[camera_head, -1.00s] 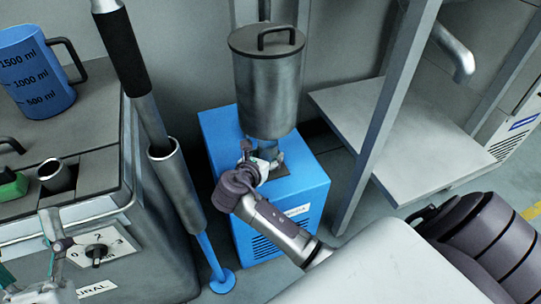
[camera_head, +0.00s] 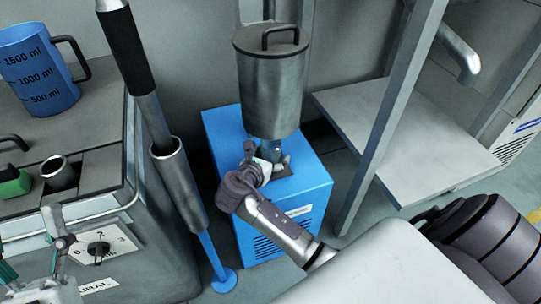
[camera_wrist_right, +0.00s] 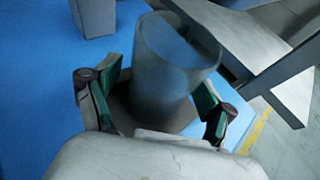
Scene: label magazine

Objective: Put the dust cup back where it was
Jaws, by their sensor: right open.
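The dust cup (camera_head: 272,150) is a clear, smoky cup standing on top of the blue machine (camera_head: 313,182), below the steel cylinder (camera_head: 270,92). In the right wrist view the cup (camera_wrist_right: 168,75) stands between the two green-padded fingers of my right gripper (camera_wrist_right: 160,103), with gaps at both sides. My right gripper (camera_head: 268,163) is open and hides part of the cup in the head view. My left gripper (camera_head: 33,258) is partly in view at the lower left, its fingers apart and empty.
A steel tube on a blue stand (camera_head: 180,185) stands left of the blue machine. A grey cabinet with a dial (camera_head: 98,250) and a blue measuring jug (camera_head: 38,75) is further left. A grey shelf with a post (camera_head: 410,135) is close on the right.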

